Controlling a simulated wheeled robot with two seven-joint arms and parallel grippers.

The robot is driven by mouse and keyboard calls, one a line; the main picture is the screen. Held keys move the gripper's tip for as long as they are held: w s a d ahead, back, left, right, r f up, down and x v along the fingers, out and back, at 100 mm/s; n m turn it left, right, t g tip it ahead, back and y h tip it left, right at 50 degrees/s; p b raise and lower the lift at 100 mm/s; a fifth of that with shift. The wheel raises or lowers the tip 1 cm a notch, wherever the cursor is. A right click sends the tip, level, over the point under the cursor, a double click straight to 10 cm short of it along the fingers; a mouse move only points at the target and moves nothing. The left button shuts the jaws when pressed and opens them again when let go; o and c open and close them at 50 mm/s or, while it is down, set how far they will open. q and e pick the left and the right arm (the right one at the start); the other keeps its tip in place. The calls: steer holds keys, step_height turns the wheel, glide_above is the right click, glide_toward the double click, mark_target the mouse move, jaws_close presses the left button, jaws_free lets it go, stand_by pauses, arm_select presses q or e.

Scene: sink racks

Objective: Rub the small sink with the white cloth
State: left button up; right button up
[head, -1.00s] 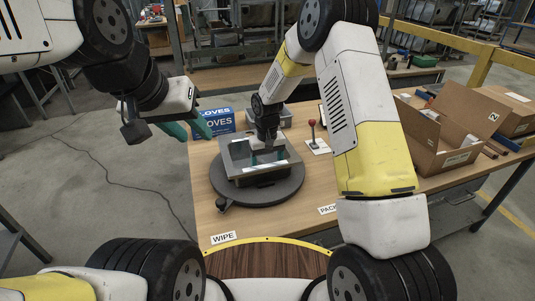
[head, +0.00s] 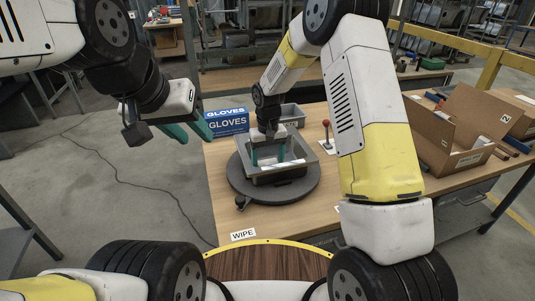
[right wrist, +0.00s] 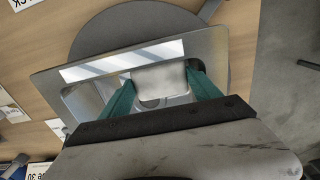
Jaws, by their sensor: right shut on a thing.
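The small sink (head: 300,172) is a grey metal basin with a flat rim, resting on a dark round turntable (head: 240,187). In the right wrist view, the sink rim (right wrist: 52,84) surrounds the basin. My right gripper (head: 268,160) reaches down into the basin with its teal fingers. In the right wrist view, my right gripper (right wrist: 160,85) is shut on the white cloth (right wrist: 160,78), which shows as a pale block between the fingers. Whether the cloth touches the sink floor is hard to tell. My left gripper (head: 196,138) is open and empty, left of the table and away from the sink.
A blue gloves box (head: 227,124) and a grey bin (head: 291,115) stand behind the sink. A red-knobbed lever (head: 326,138) is to its right. An open cardboard box (head: 455,140) is at the far right. A WIPE label (head: 243,235) lies at the front edge.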

steer(key=shift+r, duration=2.2)
